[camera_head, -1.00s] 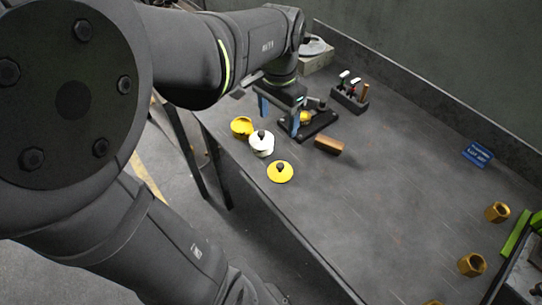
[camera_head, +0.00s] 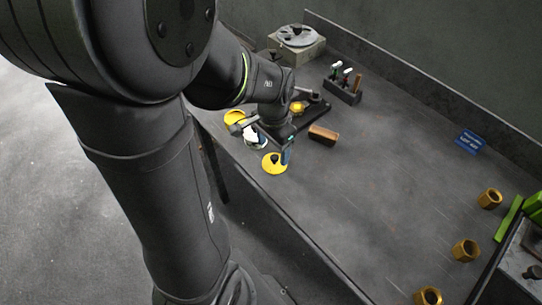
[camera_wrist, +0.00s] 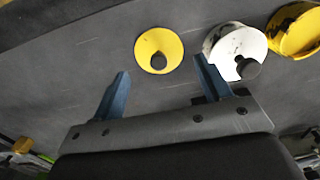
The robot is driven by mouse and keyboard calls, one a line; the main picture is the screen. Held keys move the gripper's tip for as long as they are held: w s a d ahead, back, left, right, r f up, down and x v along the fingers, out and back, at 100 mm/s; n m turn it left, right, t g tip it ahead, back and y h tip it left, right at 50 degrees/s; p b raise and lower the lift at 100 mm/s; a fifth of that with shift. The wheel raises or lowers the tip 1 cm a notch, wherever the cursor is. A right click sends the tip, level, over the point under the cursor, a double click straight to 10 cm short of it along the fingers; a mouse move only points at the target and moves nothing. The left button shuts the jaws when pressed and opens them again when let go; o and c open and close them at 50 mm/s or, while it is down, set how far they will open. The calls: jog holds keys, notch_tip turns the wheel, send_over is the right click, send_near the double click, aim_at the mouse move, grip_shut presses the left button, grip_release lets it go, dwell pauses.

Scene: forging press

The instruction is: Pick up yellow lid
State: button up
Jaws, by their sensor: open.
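The yellow lid (camera_head: 273,164) is a flat round disc with a dark knob, lying on the grey table near its front edge. It also shows in the wrist view (camera_wrist: 159,50), apart from the white container. My gripper (camera_wrist: 160,82) is open and empty, with two blue fingers. In the wrist view the lid lies beyond the fingertips, roughly between their lines. In the head view my gripper (camera_head: 272,146) is just behind the lid, partly over the white container.
A white container (camera_wrist: 232,46) with a dark knob and a yellow pot (camera_wrist: 296,30) stand beside the lid. A brown block (camera_head: 323,135), a tool holder (camera_head: 342,91) and several brass nuts (camera_head: 466,250) are on the table. The middle of the table is clear.

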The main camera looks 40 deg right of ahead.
aim_at(275, 156)
jog(key=f, duration=0.4)
jog(key=shift+s+d+f, duration=0.15)
jog(key=shift+d+f, duration=0.05)
jog(key=shift+f, duration=0.2)
jog(key=shift+c, duration=0.2)
jog(key=c, duration=0.7)
